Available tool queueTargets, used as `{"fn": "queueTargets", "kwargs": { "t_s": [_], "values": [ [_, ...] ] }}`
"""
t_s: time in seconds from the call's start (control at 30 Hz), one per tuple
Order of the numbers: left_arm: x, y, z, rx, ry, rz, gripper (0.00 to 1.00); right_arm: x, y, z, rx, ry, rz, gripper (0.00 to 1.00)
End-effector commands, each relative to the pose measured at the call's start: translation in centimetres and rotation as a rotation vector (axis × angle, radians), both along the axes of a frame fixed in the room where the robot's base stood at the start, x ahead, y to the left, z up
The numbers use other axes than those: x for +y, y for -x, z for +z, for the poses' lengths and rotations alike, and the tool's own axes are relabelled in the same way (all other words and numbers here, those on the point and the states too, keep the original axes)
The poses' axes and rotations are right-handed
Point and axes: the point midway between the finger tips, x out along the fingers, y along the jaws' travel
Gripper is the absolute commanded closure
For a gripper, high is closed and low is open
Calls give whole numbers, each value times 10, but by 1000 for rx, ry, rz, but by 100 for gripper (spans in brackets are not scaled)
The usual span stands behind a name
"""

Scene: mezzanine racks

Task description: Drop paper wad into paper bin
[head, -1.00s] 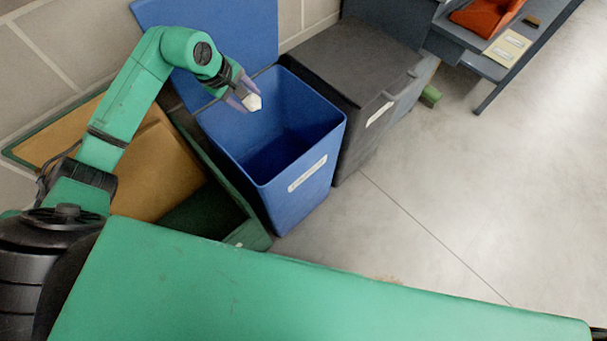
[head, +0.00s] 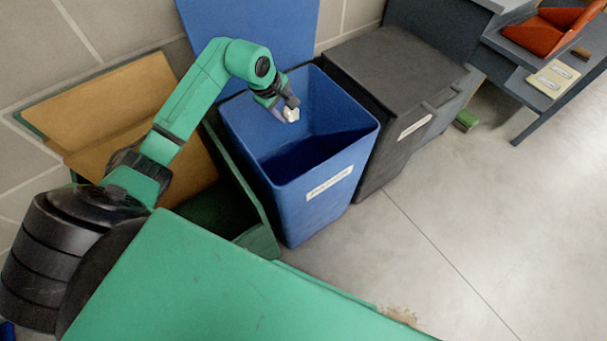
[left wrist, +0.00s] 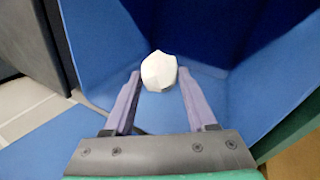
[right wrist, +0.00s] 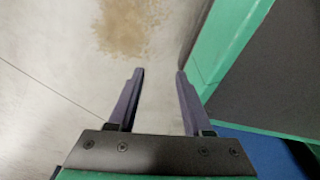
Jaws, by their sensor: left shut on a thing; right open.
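A white paper wad (head: 291,115) is between the fingertips of my left gripper (head: 289,107). In the left wrist view the wad (left wrist: 158,71) sits at the tips of both fingers, and the gripper (left wrist: 158,82) is shut on it. The blue bin (head: 318,185) stands open with its blue lid (head: 250,35) raised against the wall. My left gripper is over the bin's opening, toward its back left part. The bin's inside is dark and its floor is hard to see. My right gripper (right wrist: 160,78) is open and empty above the floor.
A green bin with a tan raised lid (head: 115,100) stands left of the blue bin. A dark grey closed bin (head: 395,65) stands to its right. A grey bench (head: 535,75) with an orange tray (head: 545,32) is at the upper right.

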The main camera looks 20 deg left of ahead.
Motion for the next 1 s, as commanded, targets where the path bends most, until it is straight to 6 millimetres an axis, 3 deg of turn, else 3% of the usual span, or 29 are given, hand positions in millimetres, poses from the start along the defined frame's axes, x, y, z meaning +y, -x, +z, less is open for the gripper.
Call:
{"fn": "queueTargets", "kwargs": {
  "t_s": [0.03,0.07,0.13,0.43,0.57,1.0],
  "values": [
    [0,0,0,0,0,0,95,0,0,0,0,0,0,50],
    [0,0,0,0,0,0,36,0,0,0,0,-1,0,50],
    [0,0,0,0,0,0,9,0,0,0,0,-1,0,50],
    [0,0,1,0,0,-1,8,0,0,0,0,0,0,50],
    [2,4,12,-3,-2,-1,8,0,0,1,-2,0,0,50],
    [15,50,118,-3,-5,0,8,-4,16,-1,5,3,6,50]
  ]
}}
